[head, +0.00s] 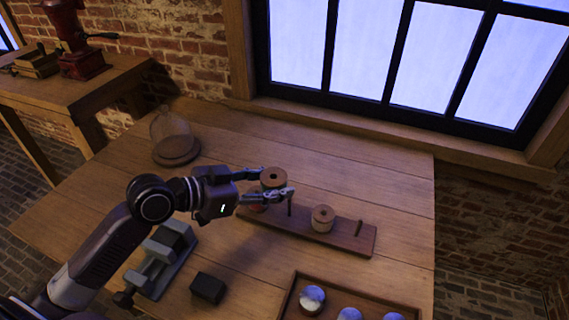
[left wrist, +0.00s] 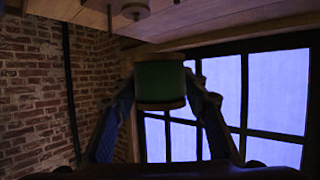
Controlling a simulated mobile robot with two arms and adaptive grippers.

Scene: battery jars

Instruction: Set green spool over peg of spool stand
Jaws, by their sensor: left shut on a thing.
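My left gripper (head: 276,183) is shut on the green spool (head: 272,177), which looks dark in the head view. A bare peg (head: 290,208) stands just right of and below the held spool; another bare peg (head: 359,228) is near the stand's right end. A tan spool (head: 322,219) sits between them. A reddish spool (head: 257,208) is partly hidden under the gripper.
A glass dome on a round base (head: 176,150) stands at the back left. A grey vise-like tool (head: 160,262) and a dark block (head: 207,288) lie at the front left. A tray (head: 288,302) with round jars is at the front. The table's right side is clear.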

